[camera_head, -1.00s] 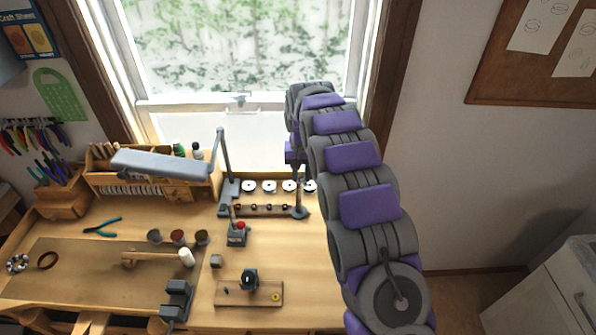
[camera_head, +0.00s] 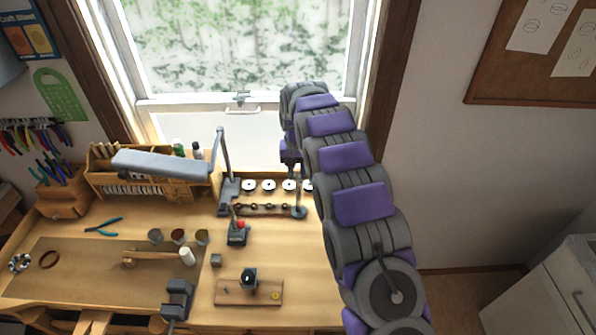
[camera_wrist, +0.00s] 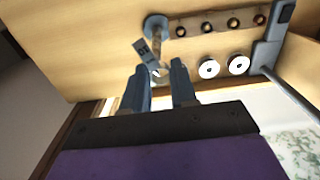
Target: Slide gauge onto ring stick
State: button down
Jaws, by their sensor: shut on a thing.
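My gripper (camera_wrist: 161,72) is shut on the gauge (camera_wrist: 145,52), a small grey piece with dark markings, held at the fingertips in the wrist view. The ring stick (camera_wrist: 155,24) stands on a round grey base just beyond the fingertips; its upper part is largely hidden by the gauge and foreshortened. The gauge overlaps the stick in this view, and I cannot tell whether it is around it or in front of it. In the head view the stick's base (camera_head: 299,212) shows at the bench's back right, and my arm hides the gauge.
Beside the stick are a rack with dark knobs (camera_head: 263,208) and a row of white discs (camera_head: 269,186). A grey lamp (camera_head: 160,164) reaches over the back left. A red-topped tool (camera_head: 238,233) and a wooden board (camera_head: 236,295) stand further forward. The window is close behind.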

jog(key=shift+a, duration=0.25)
jog(key=shift+d+f, duration=0.15)
jog(key=shift+f, duration=0.3)
jog(key=shift+s+f, duration=0.15)
jog(key=shift+f, duration=0.35)
jog(key=shift+s+f, duration=0.25)
jog(key=shift+f, duration=0.75)
jog(key=shift+w, duration=0.25)
jog(key=c, duration=1.2)
grip_release()
jog(key=shift+r, duration=0.15)
jog(key=o, duration=0.4)
jog(key=shift+w+a, duration=0.15)
jog(key=shift+a, duration=0.15)
jog(key=shift+o, duration=0.2)
jog(key=shift+r, duration=0.1)
